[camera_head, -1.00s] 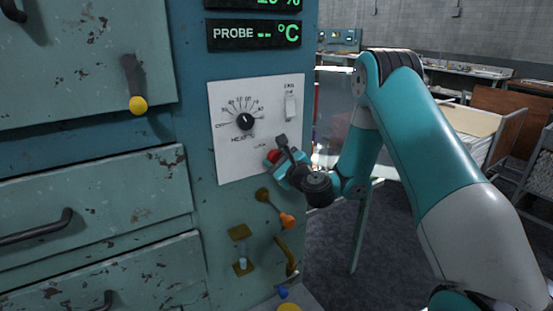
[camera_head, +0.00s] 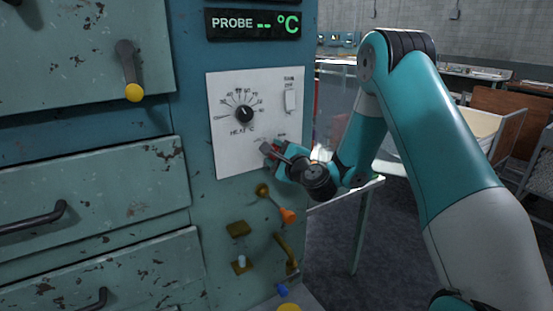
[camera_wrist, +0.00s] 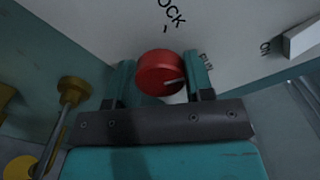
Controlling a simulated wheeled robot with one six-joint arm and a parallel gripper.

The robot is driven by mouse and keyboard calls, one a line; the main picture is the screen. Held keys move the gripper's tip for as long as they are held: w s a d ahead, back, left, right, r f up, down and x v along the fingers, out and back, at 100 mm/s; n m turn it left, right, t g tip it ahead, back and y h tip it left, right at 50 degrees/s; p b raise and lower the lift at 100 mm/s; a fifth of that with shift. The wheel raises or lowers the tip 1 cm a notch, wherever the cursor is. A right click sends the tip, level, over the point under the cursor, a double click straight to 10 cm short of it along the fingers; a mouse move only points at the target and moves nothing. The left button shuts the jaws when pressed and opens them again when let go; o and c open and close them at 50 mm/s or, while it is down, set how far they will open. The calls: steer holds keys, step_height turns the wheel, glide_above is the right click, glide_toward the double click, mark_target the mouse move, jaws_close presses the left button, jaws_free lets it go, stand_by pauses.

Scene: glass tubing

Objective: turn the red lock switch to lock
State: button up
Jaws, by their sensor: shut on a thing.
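The red lock switch (camera_wrist: 160,68) is a round red knob on the white panel. In the wrist view it sits between the two teal fingers of my gripper (camera_wrist: 162,82), which are shut on it. The LOCK lettering (camera_wrist: 172,12), partly cut off, stands above the knob with a small tick. In the head view my gripper (camera_head: 273,152) is at the panel's lower right and mostly hides the switch.
The white panel (camera_head: 225,145) also carries a black heat dial (camera_head: 244,114) and a white rocker switch (camera_head: 290,100). An orange-tipped lever (camera_head: 288,216) and a brass handle (camera_head: 285,250) are just below my gripper. Drawers with dark handles stand left.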

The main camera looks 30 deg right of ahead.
steer(key=n+b, duration=0.1)
steer(key=n, duration=0.1)
steer(key=n+b, duration=0.1)
steer(key=n, duration=0.1)
steer(key=n+b, duration=0.2)
steer(key=shift+f, duration=0.3)
steer(key=n+b, duration=0.5)
steer(key=n, duration=0.1)
stand_by(0.4)
steer(key=o, duration=0.9)
steer(key=shift+r, duration=0.15)
steer(key=shift+o, duration=0.2)
steer(key=s+b, duration=1.2)
steer(key=s, duration=0.5)
steer(key=shift+s+d, duration=0.25)
steer(key=shift+d, duration=0.15)
